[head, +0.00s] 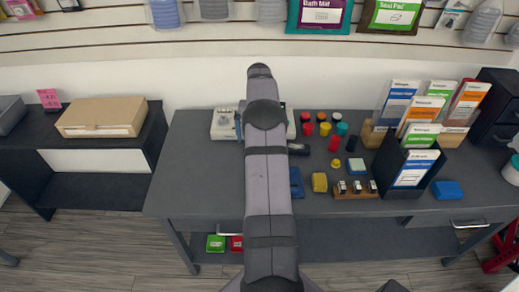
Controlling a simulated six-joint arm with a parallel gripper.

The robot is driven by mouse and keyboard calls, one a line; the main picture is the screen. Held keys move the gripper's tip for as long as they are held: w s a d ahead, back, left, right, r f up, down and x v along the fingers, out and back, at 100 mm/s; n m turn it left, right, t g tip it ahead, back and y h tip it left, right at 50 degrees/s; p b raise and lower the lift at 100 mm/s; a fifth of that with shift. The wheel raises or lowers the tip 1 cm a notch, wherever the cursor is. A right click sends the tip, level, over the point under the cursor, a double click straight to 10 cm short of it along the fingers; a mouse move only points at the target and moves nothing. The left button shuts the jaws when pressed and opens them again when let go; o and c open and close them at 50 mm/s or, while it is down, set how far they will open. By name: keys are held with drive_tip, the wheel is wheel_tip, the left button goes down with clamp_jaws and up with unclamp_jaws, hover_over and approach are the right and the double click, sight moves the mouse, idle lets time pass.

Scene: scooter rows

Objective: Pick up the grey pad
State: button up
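I cannot make out a grey pad for certain in the head view. A dark grey or black block (299,149) lies on the dark worktop (205,180), just right of my arm. My arm runs up the middle of the picture and covers part of the worktop. My gripper does not show, so its state and place cannot be seen.
A blue block (296,183), a yellow block (319,182) and a pale-topped blue pad (356,165) lie right of my arm. Several coloured cylinders stand behind them. Leaflet holders (408,180) stand further right. The worktop's left part is clear. A cardboard box (103,117) is on the left shelf.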

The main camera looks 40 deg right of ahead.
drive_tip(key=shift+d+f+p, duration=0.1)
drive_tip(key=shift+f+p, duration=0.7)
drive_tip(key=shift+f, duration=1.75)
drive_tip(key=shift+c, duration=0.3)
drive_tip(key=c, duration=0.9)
